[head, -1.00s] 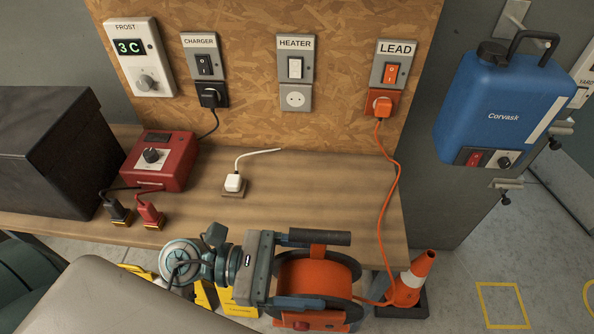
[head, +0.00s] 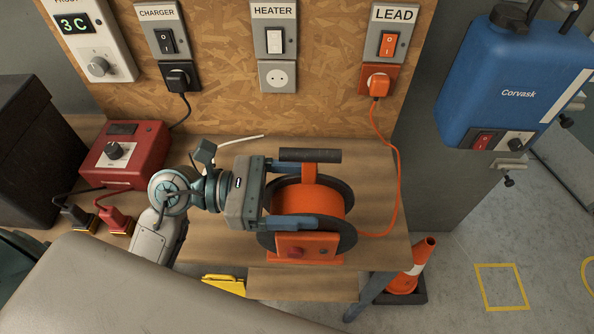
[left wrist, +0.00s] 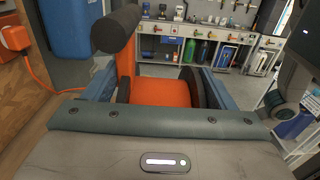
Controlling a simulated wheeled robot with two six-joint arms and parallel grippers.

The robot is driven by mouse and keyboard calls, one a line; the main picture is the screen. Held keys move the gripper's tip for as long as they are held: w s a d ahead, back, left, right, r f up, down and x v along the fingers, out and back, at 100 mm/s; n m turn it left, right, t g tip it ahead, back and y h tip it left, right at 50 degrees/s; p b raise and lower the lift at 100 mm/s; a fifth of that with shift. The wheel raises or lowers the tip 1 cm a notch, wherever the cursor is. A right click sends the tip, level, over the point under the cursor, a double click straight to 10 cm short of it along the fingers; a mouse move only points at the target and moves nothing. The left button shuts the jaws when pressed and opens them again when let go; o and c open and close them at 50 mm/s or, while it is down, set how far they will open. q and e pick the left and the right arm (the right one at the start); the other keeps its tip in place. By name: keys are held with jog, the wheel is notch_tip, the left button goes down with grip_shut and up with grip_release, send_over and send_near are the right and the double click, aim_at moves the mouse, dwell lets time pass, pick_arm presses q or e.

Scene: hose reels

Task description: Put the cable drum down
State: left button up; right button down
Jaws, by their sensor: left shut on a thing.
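The orange cable drum (head: 318,200) with dark flanges and a black handle bar (head: 310,156) appears over the front right part of the wooden bench (head: 205,245). My left gripper (head: 305,193) is shut on it, with one blue finger on the far side and one on the near side. In the left wrist view the drum (left wrist: 160,92) sits between the fingers, its handle at upper left. I cannot tell whether its base touches the bench. Its orange cable (head: 397,170) runs up to the orange plug (head: 377,84) under the LEAD switch. My right gripper is not in view.
A red charger box (head: 123,155) and a dark box (head: 30,150) stand at the bench's left. A white cable end (head: 235,139) lies behind my gripper. A traffic cone (head: 412,268) stands on the floor at right. A blue canister (head: 515,85) hangs at upper right.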

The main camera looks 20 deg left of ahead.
pick_arm(q)
jog(key=w+a+f+p, duration=0.3)
jog(key=w+f+p, duration=0.1)
jog(key=w, duration=0.4)
jog(key=shift+w, duration=0.35)
jog(key=shift+f, duration=0.15)
jog(key=o, duration=1.6)
jog(key=shift+f, duration=0.1)
jog(key=o, duration=0.4)
jog(key=shift+o, duration=0.2)
